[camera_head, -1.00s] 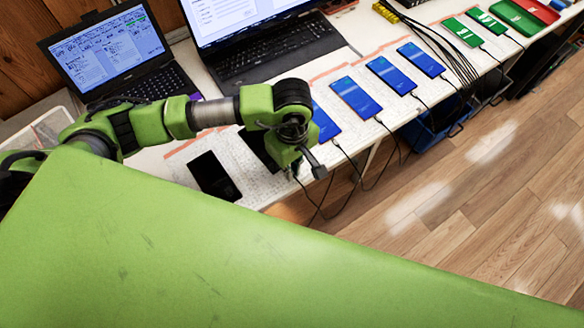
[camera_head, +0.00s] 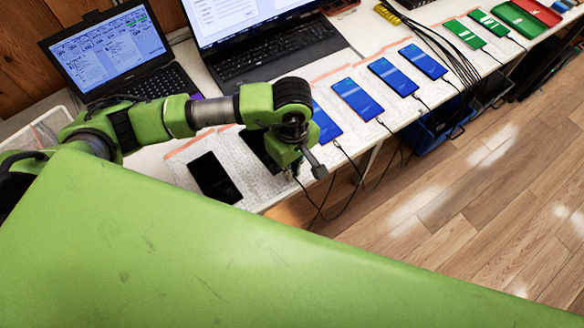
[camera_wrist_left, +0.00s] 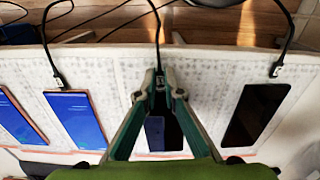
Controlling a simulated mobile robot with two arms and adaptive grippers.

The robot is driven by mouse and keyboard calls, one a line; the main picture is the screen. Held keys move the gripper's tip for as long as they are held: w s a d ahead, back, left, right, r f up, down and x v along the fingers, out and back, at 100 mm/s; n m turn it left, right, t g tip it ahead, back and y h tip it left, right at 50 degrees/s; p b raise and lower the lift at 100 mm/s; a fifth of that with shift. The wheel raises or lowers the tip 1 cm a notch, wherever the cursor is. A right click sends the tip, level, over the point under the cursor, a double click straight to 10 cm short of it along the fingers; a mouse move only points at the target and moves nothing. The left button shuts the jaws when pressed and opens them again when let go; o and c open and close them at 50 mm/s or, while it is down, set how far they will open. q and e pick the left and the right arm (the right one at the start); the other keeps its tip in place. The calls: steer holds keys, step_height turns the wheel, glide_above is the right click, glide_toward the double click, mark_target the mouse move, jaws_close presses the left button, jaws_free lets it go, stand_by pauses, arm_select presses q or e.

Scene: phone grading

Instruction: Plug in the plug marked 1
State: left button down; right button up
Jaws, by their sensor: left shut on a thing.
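My left gripper (camera_wrist_left: 162,90) is shut on a cable plug (camera_wrist_left: 158,74) at the near edge of the table. In the head view the left gripper (camera_head: 308,163) is low over that edge. A dark phone (camera_wrist_left: 174,134) lies between and beyond the fingers, partly hidden by them. It shows under my wrist in the head view (camera_head: 256,150). I cannot tell whether the plug touches the phone, and its mark is not legible. A second plug (camera_wrist_left: 277,70) lies apart from a black phone (camera_wrist_left: 253,113), which is also in the head view (camera_head: 214,177).
Several blue phones (camera_head: 358,98) with cables lie in a row to the right. Two laptops (camera_head: 282,54) stand behind. Green phones (camera_head: 465,34) and black cables (camera_head: 436,40) are farther right. My own green body covers the front.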

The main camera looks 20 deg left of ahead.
arm_select(q)
steer(key=shift+w+a+b, duration=0.1)
steer(key=shift+a+b, duration=0.05)
steer(key=shift+b, duration=0.65)
stand_by(1.6)
steer(key=c, duration=2.1)
jaws_free()
steer(key=shift+s+d+r+p, duration=0.15)
steer(key=shift+r+p, duration=0.3)
steer(key=shift+r, duration=0.4)
steer(key=shift+d+r+p, duration=0.15)
steer(key=shift+r+p, duration=0.3)
steer(key=shift+r, duration=0.35)
steer(key=shift+s+d+r+p, duration=0.15)
steer(key=shift+r+p, duration=0.3)
steer(key=shift+r, duration=0.4)
